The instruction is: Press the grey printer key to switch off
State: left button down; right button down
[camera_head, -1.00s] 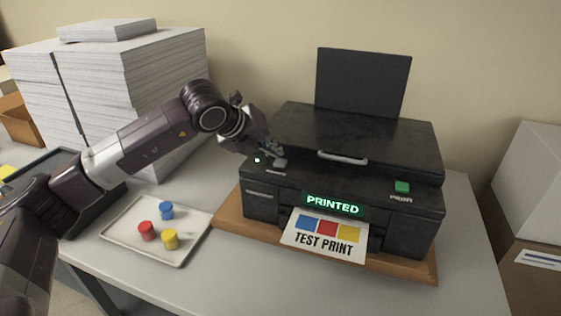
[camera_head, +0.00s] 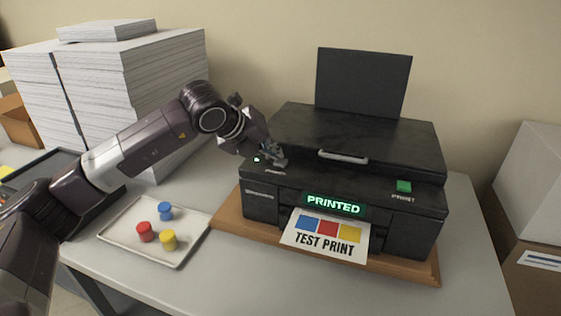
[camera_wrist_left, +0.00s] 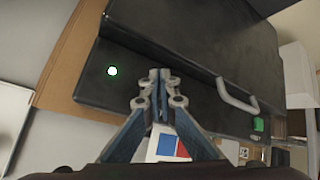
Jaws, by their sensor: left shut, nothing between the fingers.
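The black printer (camera_head: 345,150) stands on a wooden board, with a lit green "PRINTED" display (camera_head: 334,205) and a test print sheet (camera_head: 324,236) in its front slot. My left gripper (camera_head: 280,161) is shut and empty, its tips low over the printer's front left top. The grey key is at the tips and mostly hidden by them; I cannot tell whether it is pressed. A small light (camera_head: 257,160) beside it glows. In the left wrist view the shut fingertips (camera_wrist_left: 160,76) cover the key's spot, and the light (camera_wrist_left: 112,71) shows. My right gripper is not in view.
A green key (camera_head: 403,187) sits at the printer's front right. A tray (camera_head: 128,247) with red, blue and yellow pegs lies left of the printer. Tall paper stacks (camera_head: 140,90) stand behind my arm. Boxes (camera_head: 535,190) stand at the right.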

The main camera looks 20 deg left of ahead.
aim_at(274, 162)
pick_arm(q)
jog(key=shift+f+b, duration=0.25)
jog(key=shift+b, duration=0.05)
jog(key=shift+r, duration=0.15)
dwell(0.3)
jog(key=shift+r, duration=0.5)
jog(key=shift+r, duration=0.1)
jog(key=shift+r+p, duration=1.25)
jog(key=shift+r, duration=1.7)
jog(key=shift+f, duration=0.15)
